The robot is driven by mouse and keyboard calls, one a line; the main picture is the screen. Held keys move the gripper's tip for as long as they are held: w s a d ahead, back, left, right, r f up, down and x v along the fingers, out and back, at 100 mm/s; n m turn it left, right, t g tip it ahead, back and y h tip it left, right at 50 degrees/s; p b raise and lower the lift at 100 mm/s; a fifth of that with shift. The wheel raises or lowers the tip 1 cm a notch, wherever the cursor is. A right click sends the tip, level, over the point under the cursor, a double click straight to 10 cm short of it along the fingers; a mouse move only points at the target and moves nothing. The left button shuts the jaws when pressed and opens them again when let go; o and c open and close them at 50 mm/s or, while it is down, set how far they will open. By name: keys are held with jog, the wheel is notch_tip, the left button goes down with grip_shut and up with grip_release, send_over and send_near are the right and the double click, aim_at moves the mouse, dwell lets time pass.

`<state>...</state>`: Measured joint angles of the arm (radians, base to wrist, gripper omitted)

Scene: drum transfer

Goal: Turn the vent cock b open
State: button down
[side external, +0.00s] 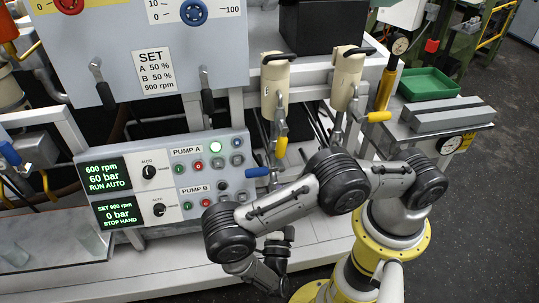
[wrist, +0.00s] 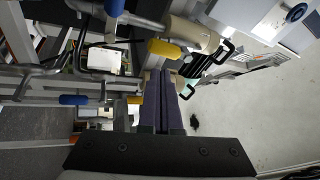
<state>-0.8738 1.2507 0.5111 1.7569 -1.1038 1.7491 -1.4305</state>
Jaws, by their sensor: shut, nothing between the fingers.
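Two beige cylinders stand on the frame in the side view, each with a yellow-handled lever under it: a left yellow lever (side external: 282,146) hanging down and a right yellow lever (side external: 378,116) lying roughly level. No lettering shows which is vent cock b. My gripper (wrist: 160,74) is shut and empty in the wrist view, its two dark fingers side by side. A yellow handle (wrist: 165,48) lies just beyond the fingertips, and another yellow piece (wrist: 135,100) is left of the fingers. In the side view my gripper is low in front of the panel, its fingertips not clear.
A blue-handled lever (side external: 257,172) sticks out at the control panel's (side external: 160,172) right edge. Blue handles (wrist: 73,99) also show in the wrist view. A green tray (side external: 428,84) and a grey block (side external: 440,118) sit on the right bench. Open floor lies at far right.

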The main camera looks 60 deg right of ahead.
aim_at(282, 142)
jog(key=w+a+r+n+g+y, duration=0.1)
jog(key=w+a+r+n+g, duration=0.25)
jog(key=n, duration=1.15)
jog(key=w+a+r+n+g+y, duration=0.1)
jog(key=w+a+r+n+g, duration=0.25)
jog(key=n, duration=1.05)
jog(key=s+x, duration=0.2)
jog(key=x, duration=1.1)
jog(key=shift+d+f, duration=0.2)
jog(key=shift+d, duration=0.3)
